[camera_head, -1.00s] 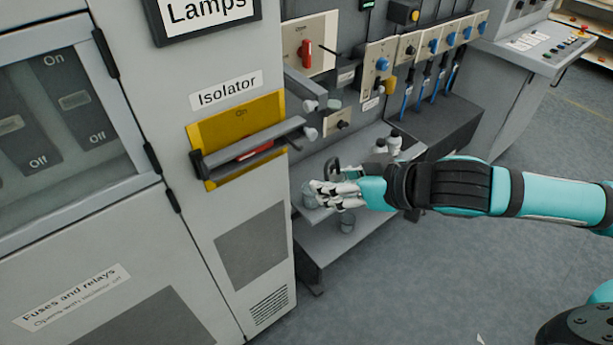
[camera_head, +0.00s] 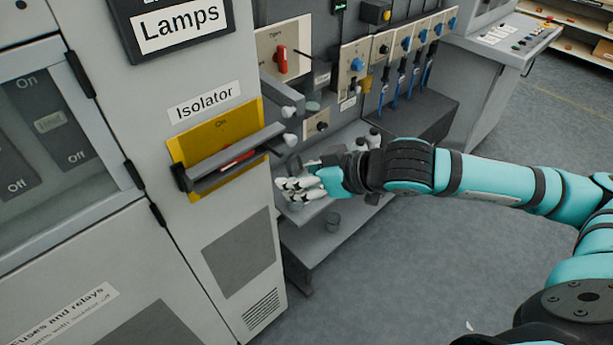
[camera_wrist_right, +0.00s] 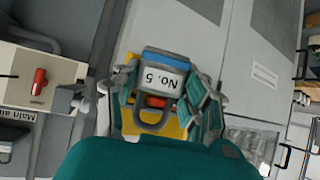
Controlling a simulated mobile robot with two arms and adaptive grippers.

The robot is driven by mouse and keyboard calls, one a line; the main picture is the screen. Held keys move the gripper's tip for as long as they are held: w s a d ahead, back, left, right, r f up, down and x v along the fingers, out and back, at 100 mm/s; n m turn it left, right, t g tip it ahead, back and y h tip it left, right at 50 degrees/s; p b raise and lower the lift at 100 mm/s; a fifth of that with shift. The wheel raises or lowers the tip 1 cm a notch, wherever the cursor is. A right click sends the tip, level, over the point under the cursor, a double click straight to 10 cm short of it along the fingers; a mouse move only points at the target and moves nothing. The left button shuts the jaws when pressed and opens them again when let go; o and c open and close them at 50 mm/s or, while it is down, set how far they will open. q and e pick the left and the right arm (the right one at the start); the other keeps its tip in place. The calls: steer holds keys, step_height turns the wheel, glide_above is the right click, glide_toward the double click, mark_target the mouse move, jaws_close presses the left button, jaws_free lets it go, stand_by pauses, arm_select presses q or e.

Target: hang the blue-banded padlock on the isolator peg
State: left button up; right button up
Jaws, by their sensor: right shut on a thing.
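The blue-banded padlock (camera_wrist_right: 162,75) shows in the right wrist view, with a white "No. 5" label and a dark shackle (camera_wrist_right: 153,120). My right gripper (camera_wrist_right: 168,92) is shut on its body. In the head view, my right gripper (camera_head: 300,187) is in front of the bench, right of and below the isolator; it mostly hides the padlock. The isolator has a yellow plate (camera_head: 193,145), a grey bar (camera_head: 235,152) and a red part. A pale peg-like end (camera_head: 290,139) sticks out at the bar's right end, apart from the gripper. My left gripper is not in view.
A second grey bar with a pale knob (camera_head: 289,112) sits just above. A panel with a red switch (camera_head: 281,60) and blue knobs is behind. Open floor (camera_head: 420,260) lies to the right.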

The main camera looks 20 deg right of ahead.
steer(key=shift+w+a+p, duration=0.35)
steer(key=shift+w+p, duration=0.15)
steer(key=shift+w, duration=0.3)
arm_select(q)
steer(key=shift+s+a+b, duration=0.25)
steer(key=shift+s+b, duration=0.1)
steer(key=shift+b, duration=0.3)
arm_select(e)
steer(key=shift+w+a+f, duration=0.2)
steer(key=shift+w, duration=0.4)
steer(key=shift+w+a+f, duration=0.2)
steer(key=shift+w+f, duration=0.05)
steer(key=shift+w, duration=0.35)
steer(key=shift+w+a+f, duration=0.2)
steer(key=shift+w, duration=0.4)
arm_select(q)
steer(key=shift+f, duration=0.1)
arm_select(e)
steer(key=o, duration=1.3)
steer(key=shift+o, duration=0.2)
